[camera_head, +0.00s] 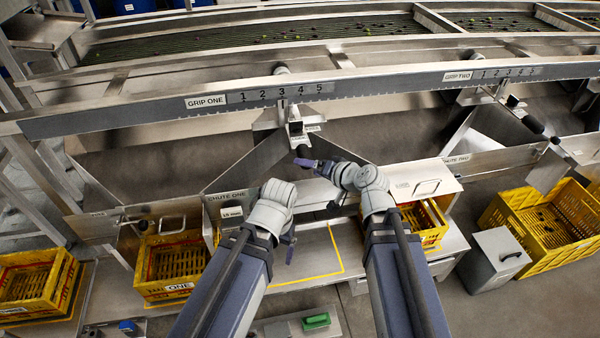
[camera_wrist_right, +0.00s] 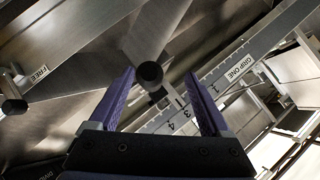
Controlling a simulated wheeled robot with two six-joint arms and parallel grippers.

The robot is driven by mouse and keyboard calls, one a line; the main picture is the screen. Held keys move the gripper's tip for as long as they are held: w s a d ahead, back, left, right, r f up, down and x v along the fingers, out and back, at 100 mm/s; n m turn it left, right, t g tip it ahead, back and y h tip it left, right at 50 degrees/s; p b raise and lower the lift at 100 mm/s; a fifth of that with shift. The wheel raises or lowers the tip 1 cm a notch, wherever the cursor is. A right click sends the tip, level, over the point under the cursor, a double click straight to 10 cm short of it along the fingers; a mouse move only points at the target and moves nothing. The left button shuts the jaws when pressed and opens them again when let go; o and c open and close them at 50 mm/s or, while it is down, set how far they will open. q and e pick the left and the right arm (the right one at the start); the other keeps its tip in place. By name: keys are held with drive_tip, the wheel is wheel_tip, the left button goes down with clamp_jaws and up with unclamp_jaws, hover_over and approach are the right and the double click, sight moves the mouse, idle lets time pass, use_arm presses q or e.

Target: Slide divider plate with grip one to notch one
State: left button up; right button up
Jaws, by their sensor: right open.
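The rail with the GRIP ONE label (camera_head: 205,102) carries marks 1 to 5. A metal carriage (camera_head: 296,127) hangs below the rail near marks 3 and 4. The divider plate (camera_head: 245,165) slants down and left from it. A black round grip (camera_head: 303,151) sticks out towards me at the carriage's lower end. My right gripper (camera_head: 306,163) is at this grip. In the right wrist view its two purple fingers are apart, and the grip (camera_wrist_right: 150,74) shows between their tips, unclamped. My left gripper (camera_head: 290,240) hangs low near chute one; its opening is unclear.
The CHUTE ONE panel (camera_head: 228,200) is below the divider. A second rail section labelled GRIP TWO (camera_head: 458,76) is at the right. Yellow crates (camera_head: 172,265) stand below the chutes, and a grey bin (camera_head: 492,262) stands at the right. The rail left of the carriage looks clear.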

sight(300, 153)
use_arm(q)
wheel_tip(300, 153, down, 7)
drive_tip(key=b, duration=0.5)
drive_tip(key=shift+f, duration=0.15)
use_arm(e)
drive_tip(key=w+m+t, duration=0.1)
drive_tip(key=w+f+m+t, duration=0.1)
drive_tip(key=w+m+t, duration=0.1)
drive_tip(key=shift+w+d+f+t, duration=0.15)
drive_tip(key=shift+d+f+t, duration=0.1)
drive_tip(key=shift+d+t, duration=0.15)
drive_tip(key=shift+w, duration=0.1)
drive_tip(key=b+x, duration=0.2)
drive_tip(key=x, duration=0.5)
drive_tip(key=shift+w+a+f, duration=0.1)
drive_tip(key=shift+w+a, duration=0.1)
drive_tip(key=shift+a, duration=0.1)
use_arm(q)
drive_tip(key=shift+f, duration=0.85)
use_arm(e)
clamp_jaws()
